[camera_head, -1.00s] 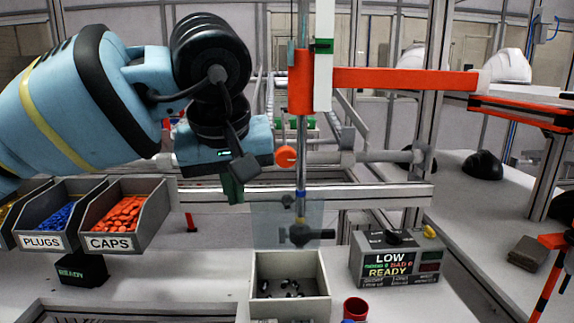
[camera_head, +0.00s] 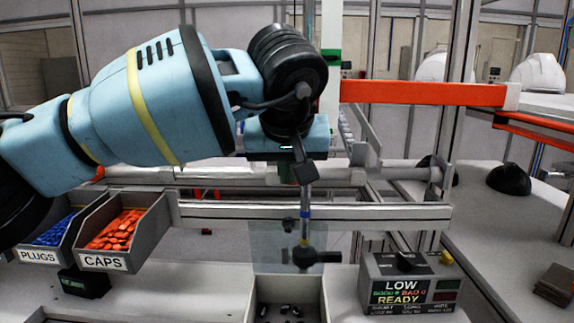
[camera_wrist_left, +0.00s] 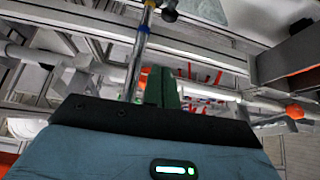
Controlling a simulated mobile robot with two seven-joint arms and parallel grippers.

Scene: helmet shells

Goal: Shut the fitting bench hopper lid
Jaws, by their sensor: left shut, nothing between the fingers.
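The hopper (camera_head: 324,300) is a pale open-topped box at the bottom middle of the head view, with small dark pieces inside. Its clear lid (camera_head: 268,243) stands raised at the box's back edge, with a dark knob (camera_head: 304,257) near its lower part. My left gripper (camera_head: 287,174) is above and behind the lid, apart from it, its tips partly hidden behind a metal post. In the left wrist view its green fingers (camera_wrist_left: 162,88) are together and empty. A clear panel (camera_wrist_left: 205,10), probably the lid, shows at the top there. My right gripper is not in view.
The upright metal post (camera_head: 305,205) is close to my left gripper. A rail (camera_head: 380,217) runs behind the lid. A CAPS bin (camera_head: 150,235) is at left, and a control box (camera_head: 408,283) reading LOW and READY is right of the hopper.

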